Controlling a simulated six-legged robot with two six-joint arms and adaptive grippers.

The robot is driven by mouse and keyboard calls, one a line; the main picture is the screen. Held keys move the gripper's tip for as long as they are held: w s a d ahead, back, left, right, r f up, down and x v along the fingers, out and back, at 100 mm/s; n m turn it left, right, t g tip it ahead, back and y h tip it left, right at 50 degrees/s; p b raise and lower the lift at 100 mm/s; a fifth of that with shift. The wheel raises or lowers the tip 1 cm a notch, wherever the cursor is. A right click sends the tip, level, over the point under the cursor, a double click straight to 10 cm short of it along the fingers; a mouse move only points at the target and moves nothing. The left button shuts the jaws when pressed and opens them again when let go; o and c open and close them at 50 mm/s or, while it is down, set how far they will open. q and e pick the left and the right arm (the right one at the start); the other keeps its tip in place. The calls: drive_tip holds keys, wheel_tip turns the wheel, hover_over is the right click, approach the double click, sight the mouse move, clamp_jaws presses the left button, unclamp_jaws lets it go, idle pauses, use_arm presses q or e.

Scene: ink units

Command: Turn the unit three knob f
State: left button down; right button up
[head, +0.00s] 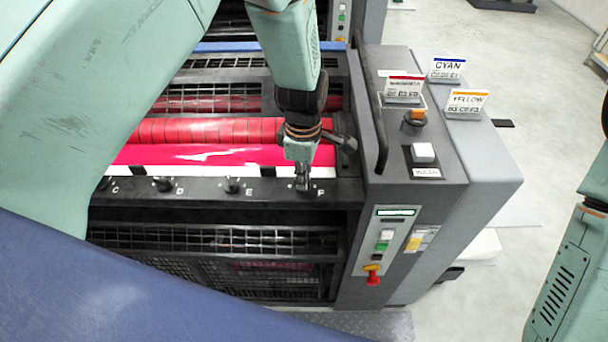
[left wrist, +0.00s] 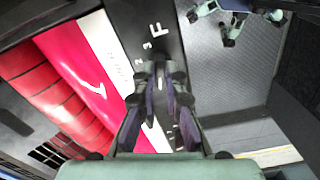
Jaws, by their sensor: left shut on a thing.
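The black knob rail (head: 200,192) of the magenta ink unit carries a row of small knobs with white letters C, D, E and F. My left gripper (head: 302,184) comes down from above onto the knob at the letter F. Its fingers are shut on knob F, which they almost wholly hide. In the left wrist view, the narrow fingers (left wrist: 160,78) meet over the rail just beside the white F (left wrist: 158,30). How far the knob is turned cannot be seen.
Knob E (head: 232,185) and knob D (head: 162,184) stand to the left. Red rollers (head: 200,131) lie behind the rail.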

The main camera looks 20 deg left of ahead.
idle(0.5)
use_arm(q)
drive_tip(key=c, duration=1.8)
unclamp_jaws()
drive_tip(key=o, duration=0.4)
drive_tip(key=shift+a, duration=0.2)
drive_tip(key=shift+d, duration=0.15)
drive_tip(key=shift+r, duration=0.35)
wheel_tip(320, 180, up, 11)
drive_tip(key=shift+r, duration=0.1)
